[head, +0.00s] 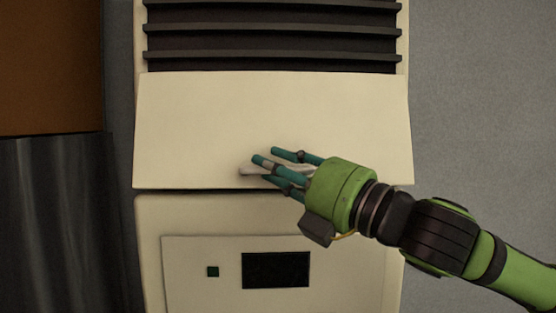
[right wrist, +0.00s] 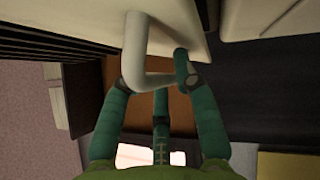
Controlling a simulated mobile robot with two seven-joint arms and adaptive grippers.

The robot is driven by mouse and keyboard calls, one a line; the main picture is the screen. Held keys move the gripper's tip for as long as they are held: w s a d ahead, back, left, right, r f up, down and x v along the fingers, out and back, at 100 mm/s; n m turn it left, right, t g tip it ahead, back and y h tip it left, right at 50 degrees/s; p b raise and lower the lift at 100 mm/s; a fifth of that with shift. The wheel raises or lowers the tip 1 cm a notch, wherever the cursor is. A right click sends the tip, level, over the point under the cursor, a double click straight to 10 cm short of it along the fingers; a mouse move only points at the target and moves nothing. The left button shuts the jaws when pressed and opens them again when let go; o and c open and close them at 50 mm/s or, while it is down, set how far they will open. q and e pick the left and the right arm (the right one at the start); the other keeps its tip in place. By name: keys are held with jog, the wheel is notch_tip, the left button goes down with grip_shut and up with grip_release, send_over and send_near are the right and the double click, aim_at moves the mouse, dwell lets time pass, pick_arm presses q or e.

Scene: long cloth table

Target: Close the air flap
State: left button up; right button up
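The air flap (head: 230,115) is a wide cream panel on the front of a cream unit, below dark slats. A pale bar handle (head: 248,171) sticks out near its lower edge. In the right wrist view the handle (right wrist: 136,50) is a white bent bar joined to the flap (right wrist: 85,20). My right gripper (head: 270,170) is at the handle, its teal fingers spread around it. In the right wrist view its fingers (right wrist: 155,75) lie on either side of the bar and look parted; firm contact is not clear. My left gripper is not in view.
Dark slats (head: 270,42) show open above the flap. A brown and dark-grey piece (head: 50,210) stands at the left. Grey wall at the right is clear.

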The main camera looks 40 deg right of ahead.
jog(key=c, duration=0.5)
grip_shut()
jog(key=shift+w+d+f+b, duration=0.2)
jog(key=shift+w+f+b, duration=0.1)
jog(key=shift+b, duration=0.2)
jog(key=w, duration=0.1)
jog(key=w+d+n+t+y, duration=0.1)
jog(key=shift+w+d+f+n, duration=0.3)
jog(key=shift+f, duration=0.05)
jog(key=shift+w+d+f, duration=0.15)
jog(key=shift+w, duration=0.1)
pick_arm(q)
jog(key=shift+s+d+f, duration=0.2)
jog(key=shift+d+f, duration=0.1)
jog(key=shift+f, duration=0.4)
